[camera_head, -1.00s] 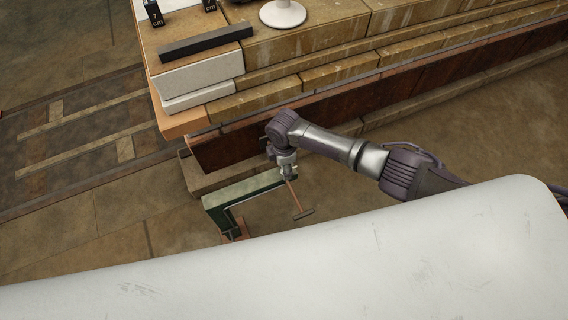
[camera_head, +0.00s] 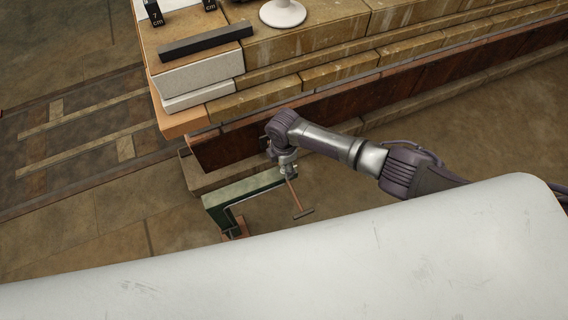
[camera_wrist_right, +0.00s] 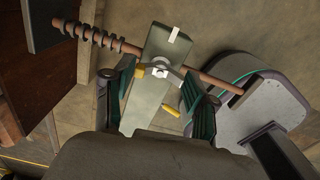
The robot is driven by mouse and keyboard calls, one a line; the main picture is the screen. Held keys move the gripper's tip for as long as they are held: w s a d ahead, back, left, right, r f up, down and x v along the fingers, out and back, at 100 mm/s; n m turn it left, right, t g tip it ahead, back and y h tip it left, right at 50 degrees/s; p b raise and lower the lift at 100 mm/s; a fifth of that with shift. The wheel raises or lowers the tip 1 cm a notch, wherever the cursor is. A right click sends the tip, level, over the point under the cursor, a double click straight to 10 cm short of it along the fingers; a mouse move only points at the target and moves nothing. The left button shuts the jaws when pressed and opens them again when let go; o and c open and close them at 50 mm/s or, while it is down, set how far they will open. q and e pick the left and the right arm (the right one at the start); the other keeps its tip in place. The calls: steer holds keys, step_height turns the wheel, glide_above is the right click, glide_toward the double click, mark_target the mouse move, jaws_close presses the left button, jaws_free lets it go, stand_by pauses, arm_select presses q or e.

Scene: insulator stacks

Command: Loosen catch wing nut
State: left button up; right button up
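The wing nut (camera_wrist_right: 162,70) is a pale hub with short wings on a grey-green bracket plate (camera_wrist_right: 155,100) in the right wrist view. A copper-coloured rod (camera_wrist_right: 215,81) with a dark coil at one end passes behind it. My right gripper (camera_wrist_right: 158,70) is open, its two green-padded fingers on either side of the wing nut; whether the pads touch its wings cannot be told. In the head view my right gripper (camera_head: 287,171) points down at the green clamp-like frame (camera_head: 225,197), by a rod with a crossbar (camera_head: 300,212). The wing nut is too small to make out there.
A stone-block stack (camera_head: 300,35) with a rusty beam (camera_head: 375,100) along its foot stands behind my right arm. A dark bar (camera_head: 205,42) and a white round-based object (camera_head: 283,14) lie on top. A large pale surface (camera_head: 330,260) fills the foreground.

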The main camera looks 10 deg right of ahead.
steer(key=o, duration=0.3)
step_height(320, 180, up, 12)
stand_by(0.6)
steer(key=shift+s+a, duration=0.1)
stand_by(0.3)
